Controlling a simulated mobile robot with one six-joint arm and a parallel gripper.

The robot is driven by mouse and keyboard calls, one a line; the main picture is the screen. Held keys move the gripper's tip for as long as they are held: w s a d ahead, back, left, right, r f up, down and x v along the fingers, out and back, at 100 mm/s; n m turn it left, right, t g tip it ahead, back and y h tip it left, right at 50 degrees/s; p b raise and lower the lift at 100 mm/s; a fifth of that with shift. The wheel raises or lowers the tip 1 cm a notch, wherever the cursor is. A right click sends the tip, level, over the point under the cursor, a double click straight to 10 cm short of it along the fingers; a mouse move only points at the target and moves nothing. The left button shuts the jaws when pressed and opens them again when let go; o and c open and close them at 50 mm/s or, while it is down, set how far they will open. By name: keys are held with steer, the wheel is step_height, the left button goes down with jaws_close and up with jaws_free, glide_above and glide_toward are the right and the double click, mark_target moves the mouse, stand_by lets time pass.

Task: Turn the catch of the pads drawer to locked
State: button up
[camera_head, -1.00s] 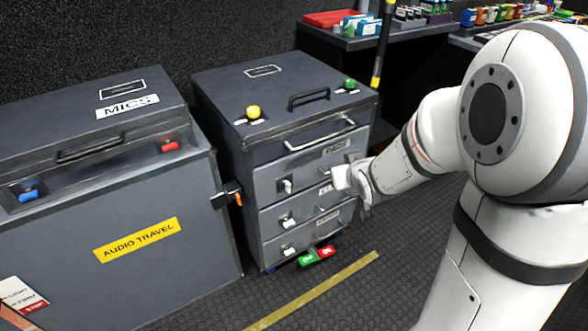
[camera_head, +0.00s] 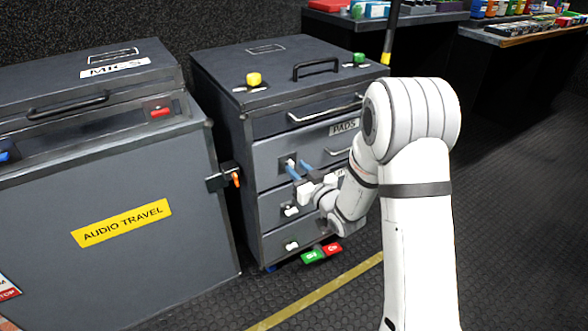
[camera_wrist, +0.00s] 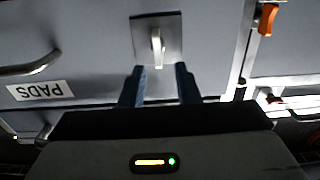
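The pads drawer (camera_head: 268,150) is the top drawer of the grey cabinet, with a PADS label (camera_head: 344,127). The label shows upside down in the wrist view (camera_wrist: 40,90). The drawer looks closed. Its catch is a pale lever (camera_wrist: 157,48) on a square plate (camera_wrist: 142,32), upright in the wrist view. In the head view, the catch plate (camera_head: 288,161) is partly hidden by my gripper. My gripper (camera_head: 297,168) is at the catch with its blue fingers apart. In the wrist view the fingertips (camera_wrist: 160,68) are either side of the lever's end; I cannot tell whether they touch it.
Two lower drawers have similar catches (camera_head: 291,211). An orange-handled latch (camera_head: 235,180) sticks out beside the cabinet, on the AUDIO TRAVEL case (camera_head: 150,260). Green and red blocks (camera_head: 321,254) lie at the cabinet's foot.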

steer(key=shift+x, duration=1.35)
